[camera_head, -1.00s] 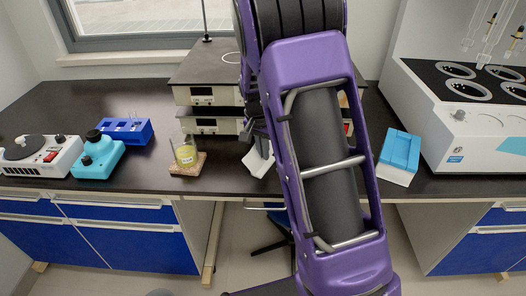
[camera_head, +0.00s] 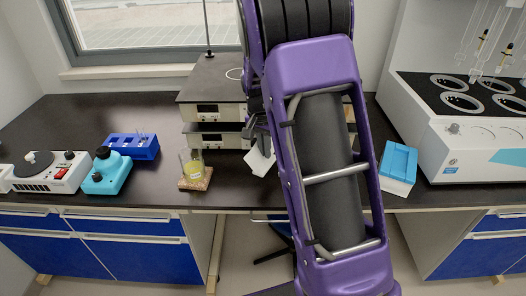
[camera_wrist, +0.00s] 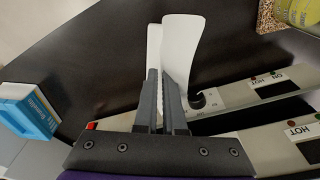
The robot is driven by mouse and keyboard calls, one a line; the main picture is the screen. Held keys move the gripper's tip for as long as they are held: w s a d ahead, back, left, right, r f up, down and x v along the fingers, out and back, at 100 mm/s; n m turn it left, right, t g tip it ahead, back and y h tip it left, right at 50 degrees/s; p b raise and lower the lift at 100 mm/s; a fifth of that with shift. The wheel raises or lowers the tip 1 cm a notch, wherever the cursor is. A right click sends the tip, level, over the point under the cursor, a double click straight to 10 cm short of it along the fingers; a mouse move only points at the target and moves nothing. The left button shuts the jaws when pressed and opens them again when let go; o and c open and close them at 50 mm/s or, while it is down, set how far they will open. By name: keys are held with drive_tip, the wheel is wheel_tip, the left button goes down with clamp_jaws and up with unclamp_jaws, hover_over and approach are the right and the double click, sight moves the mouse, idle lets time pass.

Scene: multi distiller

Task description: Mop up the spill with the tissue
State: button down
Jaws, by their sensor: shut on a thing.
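A white tissue (camera_head: 261,161) is held in my gripper (camera_head: 257,133), over the dark worktop near its front edge. In the wrist view the tissue (camera_wrist: 181,42) stands out as two white flaps beyond the fingers of my gripper (camera_wrist: 164,82), which are shut on it. Whether the tissue touches the worktop cannot be told. My purple arm hides part of the worktop in the head view. No spill can be made out in either view.
A beaker of yellow liquid (camera_head: 193,168) stands on a cork mat (camera_head: 195,184) left of the tissue. Stacked grey hotplates (camera_head: 207,112) stand behind. A blue-and-white box (camera_head: 398,165) and a large white machine (camera_head: 465,145) are right.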

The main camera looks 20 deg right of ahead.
drive_tip(key=shift+r+p, duration=0.35)
drive_tip(key=shift+r, duration=0.5)
wheel_tip(320, 180, up, 6)
drive_tip(key=p, duration=0.4)
drive_tip(key=shift+r, duration=0.95)
